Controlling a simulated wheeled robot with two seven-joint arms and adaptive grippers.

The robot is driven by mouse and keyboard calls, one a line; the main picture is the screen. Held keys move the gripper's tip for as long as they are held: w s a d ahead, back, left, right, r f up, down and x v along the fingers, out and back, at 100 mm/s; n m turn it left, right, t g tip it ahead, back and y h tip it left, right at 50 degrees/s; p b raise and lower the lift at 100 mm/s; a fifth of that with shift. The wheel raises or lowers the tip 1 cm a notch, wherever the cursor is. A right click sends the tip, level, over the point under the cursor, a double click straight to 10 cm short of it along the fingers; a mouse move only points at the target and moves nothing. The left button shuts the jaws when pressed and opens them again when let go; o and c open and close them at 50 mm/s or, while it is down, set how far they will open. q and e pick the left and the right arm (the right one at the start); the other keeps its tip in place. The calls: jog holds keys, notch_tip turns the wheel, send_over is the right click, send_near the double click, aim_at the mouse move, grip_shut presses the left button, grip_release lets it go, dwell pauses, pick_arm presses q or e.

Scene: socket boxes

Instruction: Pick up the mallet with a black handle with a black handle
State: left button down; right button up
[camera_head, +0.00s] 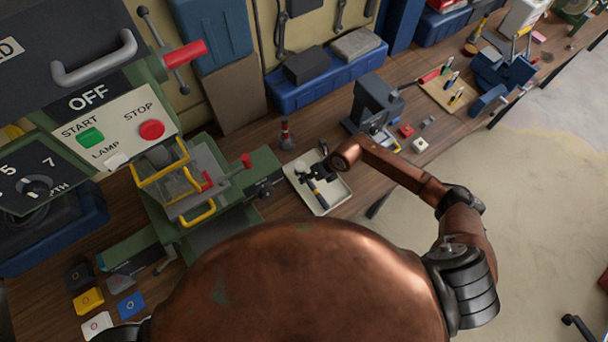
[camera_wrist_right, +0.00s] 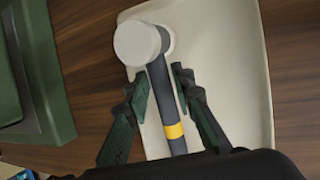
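The mallet (camera_wrist_right: 163,95) has a pale round head and a black handle with a yellow band. It lies in a shallow off-white tray (camera_wrist_right: 240,60); the tray also shows in the head view (camera_head: 337,193). My right gripper (camera_wrist_right: 161,82) is open, with one finger on each side of the handle just below the head. Gaps show between the fingers and the handle; its height above the tray is hard to judge. In the head view my right gripper (camera_head: 322,168) is over the tray and partly covers what lies there. My left gripper is not in view.
A green machine (camera_head: 205,180) with yellow guards stands left of the tray. A dark bottle-like object (camera_head: 286,135) stands behind it. Coloured boxes (camera_head: 88,300) lie at the lower left.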

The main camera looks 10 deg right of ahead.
grip_shut()
jog(key=shift+w+r, duration=0.1)
dwell(0.4)
